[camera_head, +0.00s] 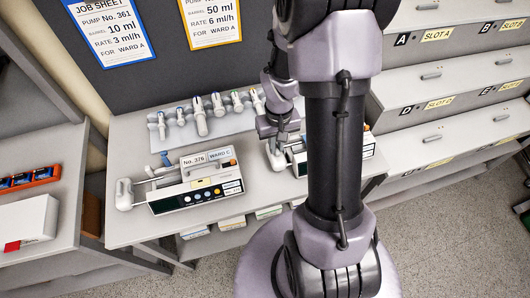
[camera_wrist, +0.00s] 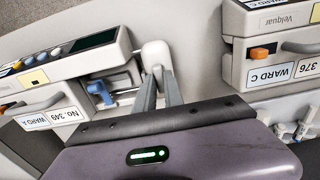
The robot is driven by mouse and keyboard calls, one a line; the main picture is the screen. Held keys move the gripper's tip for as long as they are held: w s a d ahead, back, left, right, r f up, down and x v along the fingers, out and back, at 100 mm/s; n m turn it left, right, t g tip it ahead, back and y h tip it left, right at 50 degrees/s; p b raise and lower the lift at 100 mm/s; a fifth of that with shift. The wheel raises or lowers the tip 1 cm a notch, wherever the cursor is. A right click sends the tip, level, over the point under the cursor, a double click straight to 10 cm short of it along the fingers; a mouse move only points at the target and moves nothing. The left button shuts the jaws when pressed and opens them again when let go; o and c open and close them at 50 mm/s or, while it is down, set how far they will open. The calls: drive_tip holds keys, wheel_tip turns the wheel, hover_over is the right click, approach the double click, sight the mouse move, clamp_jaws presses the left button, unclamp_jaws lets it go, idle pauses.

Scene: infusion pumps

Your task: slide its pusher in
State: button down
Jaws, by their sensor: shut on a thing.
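Pump No. 349 (camera_wrist: 70,62), marked Ward A, is at the left of the wrist view. Its white pusher (camera_wrist: 155,54) stands out from its end on thin rods. My gripper (camera_wrist: 159,72) is shut on the pusher, with both fingers at its white head. A blue part (camera_wrist: 100,90) shows between the pump body and the pusher. In the head view my arm hides most of this pump (camera_head: 300,160); my gripper (camera_head: 274,140) is above its left end, where the white pusher (camera_head: 274,158) partly shows.
Pump No. 376 (camera_head: 195,181), marked Ward C, sits on the bench to the left; it also shows in the wrist view (camera_wrist: 270,50). A rack of several syringes (camera_head: 200,120) stands behind. Lettered drawers (camera_head: 450,75) are at the right. Job sheets (camera_head: 108,28) hang on the back panel.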

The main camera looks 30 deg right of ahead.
drive_tip(key=shift+s+d, duration=0.15)
drive_tip(key=shift+d, duration=0.55)
idle(0.4)
drive_tip(key=c, duration=1.5)
unclamp_jaws()
drive_tip(key=shift+r, duration=0.1)
wheel_tip(320, 180, up, 7)
drive_tip(key=p, duration=0.5)
